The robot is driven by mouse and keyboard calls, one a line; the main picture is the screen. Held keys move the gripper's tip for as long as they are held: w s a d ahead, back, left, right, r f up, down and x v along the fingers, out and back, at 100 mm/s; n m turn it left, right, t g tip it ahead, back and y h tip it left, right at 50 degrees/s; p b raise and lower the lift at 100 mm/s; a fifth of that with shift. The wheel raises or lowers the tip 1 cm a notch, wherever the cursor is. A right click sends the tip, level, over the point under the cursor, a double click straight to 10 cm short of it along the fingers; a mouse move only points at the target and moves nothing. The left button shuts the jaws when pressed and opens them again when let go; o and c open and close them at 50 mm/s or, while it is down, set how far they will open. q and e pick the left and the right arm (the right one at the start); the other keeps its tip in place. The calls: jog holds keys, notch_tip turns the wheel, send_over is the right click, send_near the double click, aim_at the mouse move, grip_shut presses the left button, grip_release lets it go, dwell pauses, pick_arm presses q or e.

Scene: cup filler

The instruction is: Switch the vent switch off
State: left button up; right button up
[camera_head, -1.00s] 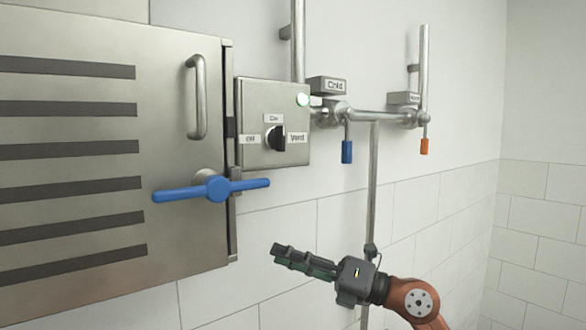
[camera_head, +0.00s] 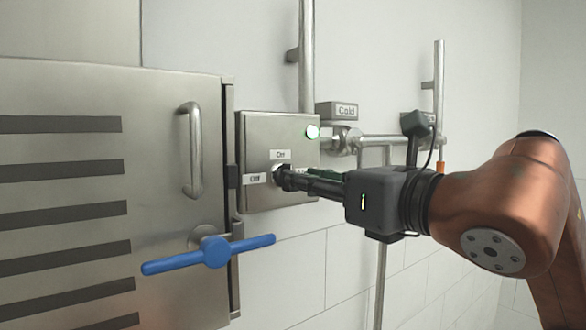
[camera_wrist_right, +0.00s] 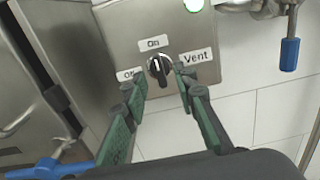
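The vent switch (camera_wrist_right: 158,68) is a small dark knob with a white mark on the steel control box (camera_head: 257,130). My right gripper (camera_wrist_right: 163,86) is open, with one finger on each side of the knob and gaps visible. In the head view the right gripper's fingers reach the box front and largely hide the knob. My left gripper is not in view.
A green lamp (camera_head: 313,132) is lit on the box. A steel door with a blue lever (camera_head: 214,252) and a vertical handle (camera_head: 193,150) is at the left. Pipes with a "Cold" valve (camera_head: 345,138) run at the right.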

jog(key=shift+p+x, duration=0.5)
jog(key=shift+x, duration=1.35)
jog(key=shift+c, duration=0.6)
grip_shut()
